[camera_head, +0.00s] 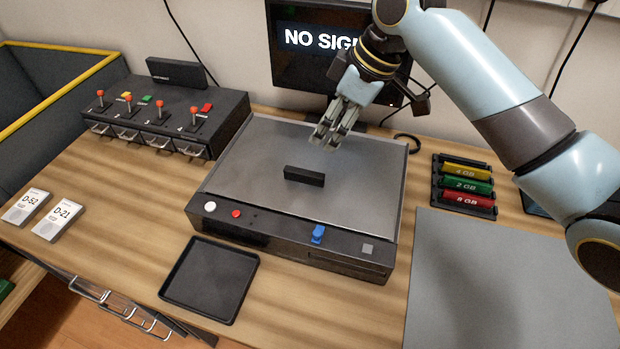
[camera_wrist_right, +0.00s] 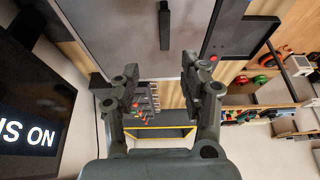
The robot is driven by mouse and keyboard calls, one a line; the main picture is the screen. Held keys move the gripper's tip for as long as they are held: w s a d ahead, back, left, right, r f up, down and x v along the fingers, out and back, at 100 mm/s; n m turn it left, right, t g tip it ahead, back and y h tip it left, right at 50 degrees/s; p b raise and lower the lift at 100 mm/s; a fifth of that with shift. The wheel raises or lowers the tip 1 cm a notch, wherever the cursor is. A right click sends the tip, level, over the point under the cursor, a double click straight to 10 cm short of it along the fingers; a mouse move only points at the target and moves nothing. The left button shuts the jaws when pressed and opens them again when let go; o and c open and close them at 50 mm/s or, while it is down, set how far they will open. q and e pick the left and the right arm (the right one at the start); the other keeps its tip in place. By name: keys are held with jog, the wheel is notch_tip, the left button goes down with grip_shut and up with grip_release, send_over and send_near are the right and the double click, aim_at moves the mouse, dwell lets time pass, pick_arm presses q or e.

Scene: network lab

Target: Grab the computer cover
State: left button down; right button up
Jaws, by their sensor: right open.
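The computer cover (camera_head: 252,163) is a flat grey metal plate on top of the dark computer case (camera_head: 290,251) in the middle of the table. A black bar handle (camera_head: 304,176) stands at its middle. In the right wrist view the cover (camera_wrist_right: 118,22) and its handle (camera_wrist_right: 164,27) show at the top. My right gripper (camera_head: 326,140) is open and empty above the far part of the cover, behind the handle and a little right of it. In the right wrist view its two fingers (camera_wrist_right: 160,85) are spread apart with nothing between them. My left gripper is not in view.
A monitor (camera_head: 318,60) stands behind the case. A lever box (camera_head: 165,115) is at the left and a memory module rack (camera_head: 465,185) at the right. A black tray (camera_head: 209,280) lies in front. A grey mat (camera_head: 510,285) at the front right is bare.

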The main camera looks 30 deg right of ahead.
notch_tip(320, 180, down, 2)
send_over(305, 172)
jog(key=s+d, duration=0.1)
jog(key=d, duration=0.1)
notch_tip(305, 172, down, 4)
jog(key=shift+s+d+f+b, duration=0.1)
jog(key=shift+f+b, duration=0.15)
jog(key=shift+b, duration=0.15)
jog(key=shift+s+a+x, duration=0.1)
jog(key=shift+a+x, duration=0.05)
jog(key=shift+x, duration=1.25)
jog(key=shift+s+a+x, duration=0.15)
jog(key=shift+x, duration=1.2)
grip_shut()
